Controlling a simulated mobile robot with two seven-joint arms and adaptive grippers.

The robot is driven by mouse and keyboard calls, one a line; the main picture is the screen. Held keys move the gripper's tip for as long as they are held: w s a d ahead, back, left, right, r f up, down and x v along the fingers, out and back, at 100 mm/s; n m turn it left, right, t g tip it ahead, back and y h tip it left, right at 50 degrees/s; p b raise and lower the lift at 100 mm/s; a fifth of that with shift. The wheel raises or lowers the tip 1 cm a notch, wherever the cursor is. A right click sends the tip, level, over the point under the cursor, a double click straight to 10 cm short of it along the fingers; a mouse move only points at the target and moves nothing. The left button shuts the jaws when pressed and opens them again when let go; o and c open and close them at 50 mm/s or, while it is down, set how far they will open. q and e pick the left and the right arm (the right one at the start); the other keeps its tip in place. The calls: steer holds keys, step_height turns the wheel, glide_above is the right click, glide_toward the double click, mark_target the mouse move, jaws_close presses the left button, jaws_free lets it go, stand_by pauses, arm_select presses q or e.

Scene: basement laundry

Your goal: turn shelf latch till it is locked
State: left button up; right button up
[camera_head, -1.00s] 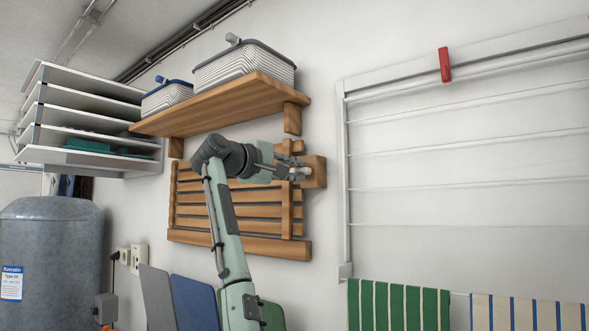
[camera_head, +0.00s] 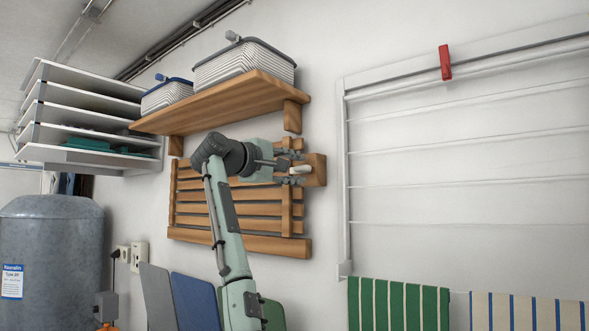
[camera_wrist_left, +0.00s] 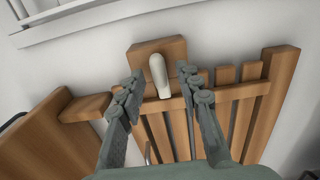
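The shelf latch is a pale, rounded lever (camera_head: 300,170) on a wooden block (camera_head: 318,172) fixed to the wall. It lies roughly level in the head view. In the left wrist view the lever (camera_wrist_left: 158,74) runs from the block (camera_wrist_left: 172,48) down to the edge of the slatted wooden shelf panel (camera_wrist_left: 240,105). That panel (camera_head: 240,243) hangs against the wall left of the block. My left gripper (camera_head: 295,167) is open, with one finger on each side of the lever. In the wrist view a gap shows between each finger and the lever. My right gripper is out of view.
A wooden shelf (camera_head: 215,105) with two baskets (camera_head: 243,66) sits just above my left gripper, its bracket (camera_head: 293,116) close by. A white drying rack (camera_head: 346,200) is on the wall to the right. White tray shelves (camera_head: 90,154) and a grey tank (camera_head: 50,250) stand left.

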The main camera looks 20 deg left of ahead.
arm_select(q)
steer(key=shift+s, duration=0.1)
steer(key=v, duration=1.2)
stand_by(0.4)
